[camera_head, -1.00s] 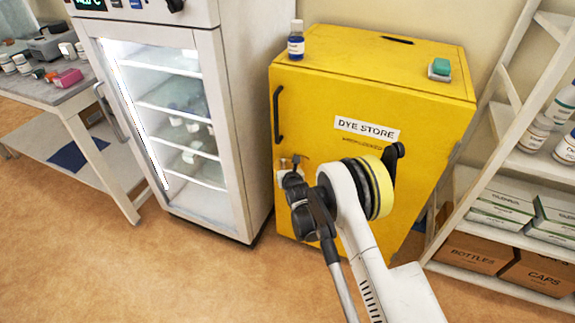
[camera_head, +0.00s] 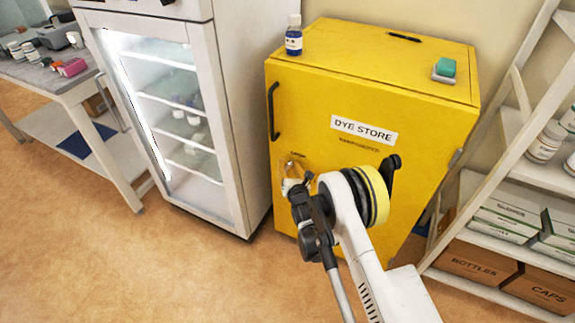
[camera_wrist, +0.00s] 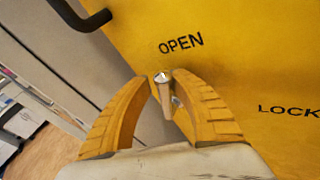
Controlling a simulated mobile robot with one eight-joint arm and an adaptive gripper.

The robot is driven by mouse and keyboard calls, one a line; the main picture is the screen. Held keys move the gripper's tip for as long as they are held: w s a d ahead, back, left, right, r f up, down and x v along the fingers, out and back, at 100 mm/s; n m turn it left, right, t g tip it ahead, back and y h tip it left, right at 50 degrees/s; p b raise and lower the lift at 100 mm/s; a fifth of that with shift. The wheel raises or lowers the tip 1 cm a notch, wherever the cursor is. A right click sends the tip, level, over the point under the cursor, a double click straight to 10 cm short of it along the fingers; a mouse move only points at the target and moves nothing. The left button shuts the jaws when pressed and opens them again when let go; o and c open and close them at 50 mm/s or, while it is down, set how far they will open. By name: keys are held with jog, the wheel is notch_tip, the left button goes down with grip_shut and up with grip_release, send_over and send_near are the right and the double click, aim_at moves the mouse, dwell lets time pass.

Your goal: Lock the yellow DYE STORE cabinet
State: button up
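The yellow DYE STORE cabinet (camera_head: 350,170) stands with its door shut, a black pull handle (camera_head: 274,111) on the left of it. A small silver latch knob (camera_wrist: 161,79) shows in the wrist view, close to the printed word OPEN; the word LOCK is lower right. In the head view my gripper (camera_head: 294,184) is at the door's left side below the pull handle, with the knob mostly hidden there.
A blue bottle (camera_head: 294,42), a sponge (camera_head: 444,69) and a dark pen (camera_head: 404,37) lie or stand on the cabinet top. A glass-door fridge (camera_head: 228,120) stands close on the left. A white shelf rack (camera_head: 505,165) is on the right. The floor in front is clear.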

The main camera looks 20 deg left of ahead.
jog(key=shift+w, duration=0.1)
notch_tip(320, 180, up, 10)
dwell(0.5)
jog(key=shift+c, duration=0.5)
